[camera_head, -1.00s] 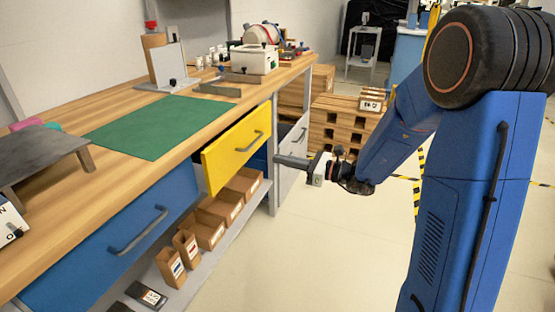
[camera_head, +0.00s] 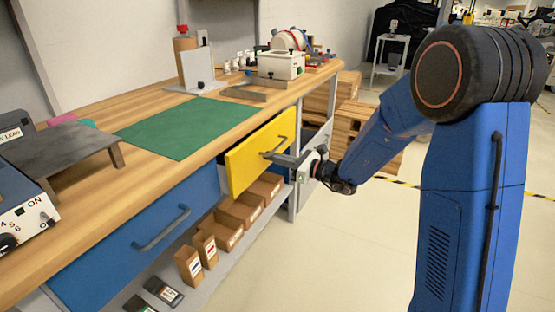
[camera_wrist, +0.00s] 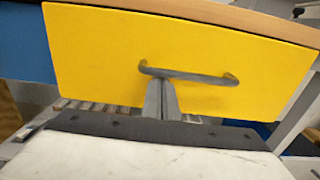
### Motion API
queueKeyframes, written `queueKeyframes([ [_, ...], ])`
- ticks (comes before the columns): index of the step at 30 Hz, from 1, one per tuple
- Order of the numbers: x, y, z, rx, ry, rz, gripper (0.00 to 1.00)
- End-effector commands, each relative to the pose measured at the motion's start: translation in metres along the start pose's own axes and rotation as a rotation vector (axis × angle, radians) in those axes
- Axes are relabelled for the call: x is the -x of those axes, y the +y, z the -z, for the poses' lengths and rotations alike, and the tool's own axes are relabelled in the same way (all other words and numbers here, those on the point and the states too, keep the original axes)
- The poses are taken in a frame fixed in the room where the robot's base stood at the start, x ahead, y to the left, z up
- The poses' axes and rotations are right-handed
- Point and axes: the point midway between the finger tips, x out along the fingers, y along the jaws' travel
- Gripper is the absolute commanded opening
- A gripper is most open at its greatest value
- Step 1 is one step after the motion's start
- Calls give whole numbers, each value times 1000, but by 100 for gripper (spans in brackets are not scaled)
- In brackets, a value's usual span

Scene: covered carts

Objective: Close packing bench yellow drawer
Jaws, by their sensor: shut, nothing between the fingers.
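The yellow drawer (camera_head: 250,154) sits under the bench top and stands out from the bench front, so it is partly open. Its grey bar handle (camera_head: 276,148) is on the front panel. In the wrist view the yellow front (camera_wrist: 95,55) fills most of the picture, with the handle (camera_wrist: 190,75) near its middle. My gripper (camera_head: 274,157) is at the drawer front by the handle. Its fingers (camera_wrist: 161,90) are shut and empty, with the tips at the left part of the handle. I cannot tell whether they touch the panel.
The wooden bench (camera_head: 95,108) carries a green mat (camera_head: 185,127). A blue drawer (camera_head: 150,228) is left of the yellow one. Cardboard bins (camera_head: 232,233) stand on the lower shelf. Wooden pallets (camera_head: 352,120) are behind my arm. The floor to the right is clear.

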Motion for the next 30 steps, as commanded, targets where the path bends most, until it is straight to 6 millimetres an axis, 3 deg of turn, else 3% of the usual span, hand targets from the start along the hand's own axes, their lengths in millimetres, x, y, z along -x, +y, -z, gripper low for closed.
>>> queueKeyframes([
  [10,-3,0,0,0,1,-1,0],
  [21,-50,0,0,0,1,-1,0],
  [30,-53,-1,-2,2,-2,1,0],
])
